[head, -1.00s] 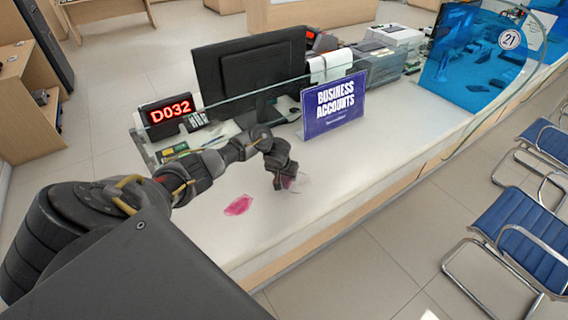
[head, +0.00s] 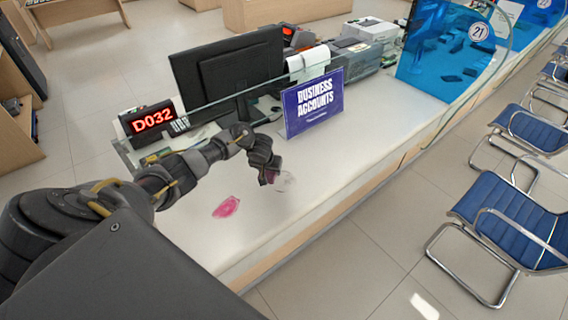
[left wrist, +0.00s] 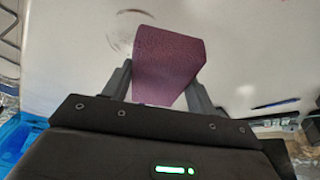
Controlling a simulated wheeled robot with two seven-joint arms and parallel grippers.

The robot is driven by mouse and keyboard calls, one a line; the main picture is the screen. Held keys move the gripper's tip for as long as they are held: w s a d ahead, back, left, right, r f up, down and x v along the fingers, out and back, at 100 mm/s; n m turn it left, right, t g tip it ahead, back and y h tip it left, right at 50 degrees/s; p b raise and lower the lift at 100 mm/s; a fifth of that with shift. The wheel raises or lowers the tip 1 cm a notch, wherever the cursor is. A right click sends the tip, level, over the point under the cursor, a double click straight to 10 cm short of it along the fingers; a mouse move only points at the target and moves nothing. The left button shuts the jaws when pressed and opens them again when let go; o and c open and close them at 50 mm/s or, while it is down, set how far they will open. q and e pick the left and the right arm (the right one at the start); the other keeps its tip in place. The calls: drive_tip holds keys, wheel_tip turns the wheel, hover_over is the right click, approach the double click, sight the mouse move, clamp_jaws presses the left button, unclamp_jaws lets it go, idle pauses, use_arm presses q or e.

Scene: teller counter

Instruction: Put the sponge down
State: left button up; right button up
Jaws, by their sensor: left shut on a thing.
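My left gripper (head: 268,178) is over the white counter (head: 290,225), near its front edge. In the left wrist view, its two fingers (left wrist: 157,88) are shut on a purple sponge (left wrist: 167,62). In the head view the sponge is mostly hidden by the gripper, and I cannot tell whether it touches the counter. A pink stain (head: 226,207) lies on the counter to the left of the gripper. A faint ring or clear patch (head: 285,182) shows just right of the gripper. My right gripper is not in view.
A purple "Business Accounts" sign (head: 313,103) stands behind the gripper. A monitor (head: 230,70), a "D032" display (head: 150,121) and a glass panel edge are farther back. Blue chairs (head: 515,215) stand on the floor at right. The counter front is mostly clear.

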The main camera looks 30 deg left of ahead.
use_arm(q)
drive_tip(key=shift+w+d, duration=0.15)
drive_tip(key=shift+d, duration=0.2)
drive_tip(key=s+d+r+m+h+b, duration=0.15)
drive_tip(key=d+r+m, duration=0.3)
drive_tip(key=d, duration=0.75)
drive_tip(key=s+d+r+m+h+b, duration=0.1)
drive_tip(key=s+d+r+m+b, duration=0.3)
drive_tip(key=d, duration=0.8)
drive_tip(key=s+r+m+g+h+b, duration=0.1)
drive_tip(key=s+r+m, duration=0.15)
drive_tip(key=s, duration=0.35)
drive_tip(key=s+r+m+h+b, duration=0.1)
drive_tip(key=s+m, duration=0.2)
drive_tip(key=s, duration=0.3)
wheel_tip(320, 180, up, 4)
drive_tip(key=w+a+b, duration=0.2)
drive_tip(key=a+b, duration=0.1)
drive_tip(key=s+f+n, duration=0.4)
drive_tip(key=f, duration=1)
drive_tip(key=shift+d+t+y, duration=0.25)
drive_tip(key=shift+t+y, duration=0.05)
drive_tip(key=shift+y, duration=0.15)
